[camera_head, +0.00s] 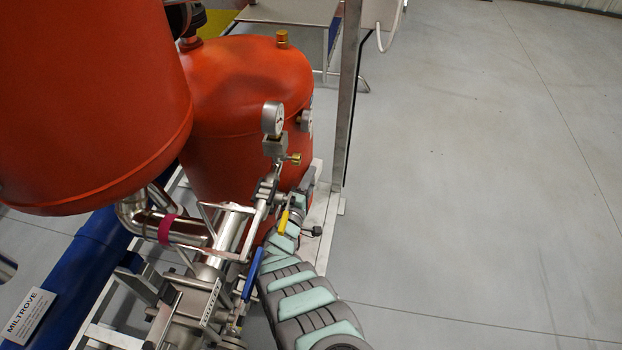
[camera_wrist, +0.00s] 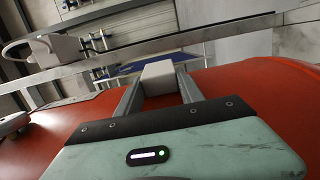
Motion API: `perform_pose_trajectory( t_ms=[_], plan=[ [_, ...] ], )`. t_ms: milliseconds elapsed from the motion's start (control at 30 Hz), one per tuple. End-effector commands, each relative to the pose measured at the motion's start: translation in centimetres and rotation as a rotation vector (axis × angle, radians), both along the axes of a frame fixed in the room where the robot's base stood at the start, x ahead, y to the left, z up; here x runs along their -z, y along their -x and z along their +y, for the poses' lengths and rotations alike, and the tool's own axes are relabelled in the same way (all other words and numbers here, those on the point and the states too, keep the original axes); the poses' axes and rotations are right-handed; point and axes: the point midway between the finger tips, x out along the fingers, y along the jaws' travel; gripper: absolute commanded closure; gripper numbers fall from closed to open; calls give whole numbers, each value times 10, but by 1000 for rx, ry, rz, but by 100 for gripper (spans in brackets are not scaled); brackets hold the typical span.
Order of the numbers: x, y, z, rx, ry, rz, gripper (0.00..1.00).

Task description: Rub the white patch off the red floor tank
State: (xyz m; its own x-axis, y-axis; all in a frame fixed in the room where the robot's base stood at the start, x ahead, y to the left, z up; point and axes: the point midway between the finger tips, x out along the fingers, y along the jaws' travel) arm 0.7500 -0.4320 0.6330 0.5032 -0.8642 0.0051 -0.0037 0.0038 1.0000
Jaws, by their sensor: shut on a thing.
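The red floor tank (camera_head: 250,110) stands behind the pipework in the head view, upright, with a brass fitting on top. Its curved red surface (camera_wrist: 245,88) fills much of the wrist view, beneath and around my gripper. My gripper (camera_wrist: 158,76) is shut on a pale grey-white block (camera_wrist: 157,76), one finger on each side. The block is at the tank's far edge in that view; I cannot tell whether it touches the tank. No white patch can be made out clearly on the tank.
A larger red tank (camera_head: 85,100) hangs close at the left. A pressure gauge (camera_head: 273,118), valves and steel pipes (camera_head: 225,235) crowd the front. A metal post (camera_head: 349,95) stands right of the floor tank. The grey floor (camera_head: 480,190) to the right is clear.

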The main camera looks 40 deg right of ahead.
Motion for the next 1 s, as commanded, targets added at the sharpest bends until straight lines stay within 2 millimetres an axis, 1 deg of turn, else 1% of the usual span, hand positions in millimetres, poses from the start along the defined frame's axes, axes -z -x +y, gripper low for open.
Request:
perform_pose_trajectory(
  t_ms=[67,300,467,667,1000],
  plan=[
    [-4,4,8,-2,0,4,100],
    [1,15,25,-4,-4,6,100],
    [2,11,29,-8,-1,3,100],
    [3,7,25,-7,0,-1,100],
    [4,-8,2,-7,0,-1,100]
  ],
)
